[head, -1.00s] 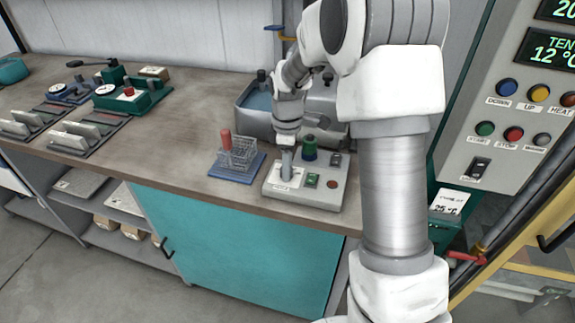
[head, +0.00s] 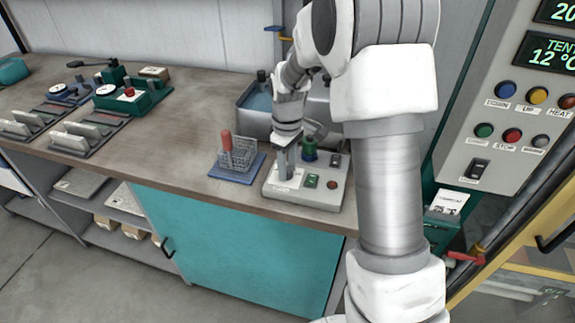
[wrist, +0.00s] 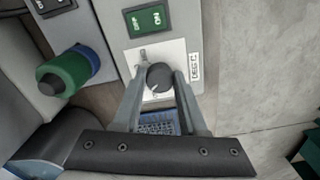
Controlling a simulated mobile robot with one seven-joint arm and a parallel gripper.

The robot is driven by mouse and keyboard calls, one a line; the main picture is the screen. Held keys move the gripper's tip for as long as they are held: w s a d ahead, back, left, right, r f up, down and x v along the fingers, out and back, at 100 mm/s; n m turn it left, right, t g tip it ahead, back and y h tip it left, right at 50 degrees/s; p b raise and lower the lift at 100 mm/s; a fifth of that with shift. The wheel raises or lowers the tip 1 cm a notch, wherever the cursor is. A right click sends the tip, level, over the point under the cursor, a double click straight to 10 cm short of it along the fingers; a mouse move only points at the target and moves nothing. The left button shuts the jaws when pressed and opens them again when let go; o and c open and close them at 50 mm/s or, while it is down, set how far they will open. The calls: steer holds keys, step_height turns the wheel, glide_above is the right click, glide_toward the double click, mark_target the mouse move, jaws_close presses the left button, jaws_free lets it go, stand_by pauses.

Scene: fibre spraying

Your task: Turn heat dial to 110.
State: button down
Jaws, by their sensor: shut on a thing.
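The heat dial is a small dark round knob (wrist: 159,76) with a light pointer mark, on a white plate of the grey control box (head: 327,193). A "DEG C" label stands beside it in the wrist view. My gripper (wrist: 159,90) is shut on the dial, with one grey finger on each side of it. In the head view my gripper (head: 284,166) points down onto the left part of the box and hides the dial. The scale figures are too small to read, so the set value cannot be told.
A blue rack (head: 238,160) with a red-handled piece stands just left. A metal bath (head: 256,103) is behind.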

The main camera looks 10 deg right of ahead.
steer(key=m, duration=0.5)
steer(key=shift+r+m+p, duration=0.1)
steer(key=shift+m+p, duration=0.2)
steer(key=m, duration=0.4)
steer(key=shift+a+m+p, duration=0.1)
steer(key=shift+m+p, duration=0.2)
steer(key=shift+m, duration=0.4)
steer(key=shift+c, duration=2.2)
jaws_free()
step_height(320, 180, up, 17)
steer(key=p, duration=0.1)
steer(key=shift+r+p, duration=0.15)
steer(key=shift+p, duration=0.25)
steer(key=shift+s+r, duration=0.1)
steer(key=shift+s, duration=0.05)
